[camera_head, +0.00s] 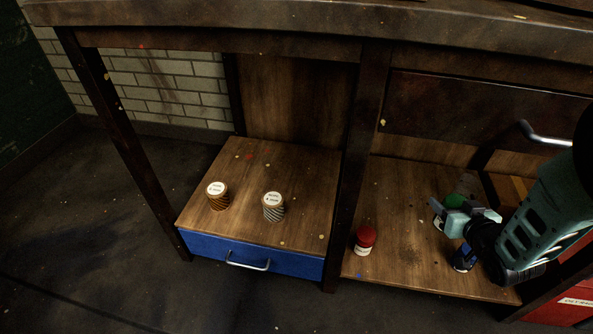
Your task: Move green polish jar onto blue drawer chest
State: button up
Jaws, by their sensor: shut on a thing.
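The green polish jar (455,201) is at the right of the head view, over the right-hand wooden shelf; its green lid shows and my gripper hides much of its body. My gripper (446,212) is shut on the jar. I cannot tell whether the jar still touches the shelf. The blue drawer chest (302,266) is at the lower left, with a blue front, a metal handle and a wooden top. Two thread-like spools or jars with white tops stand upright on it, one brown (218,196) and one grey (273,206).
A red-lidded jar (365,240) stands near the shelf's front left. A blue jar (463,257) stands under my arm. A dark bench post (352,160) separates the shelf from the blue chest. The bench top (300,28) overhangs both. The chest top's rear and right are clear.

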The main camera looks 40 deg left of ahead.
aim_at(306, 224)
jog(key=k+j+z, duration=0.45)
jog(key=j, duration=0.4)
jog(key=k+j+z, duration=0.4)
jog(key=j, duration=0.4)
jog(key=k+j+z, duration=0.45)
jog(key=j, duration=0.8)
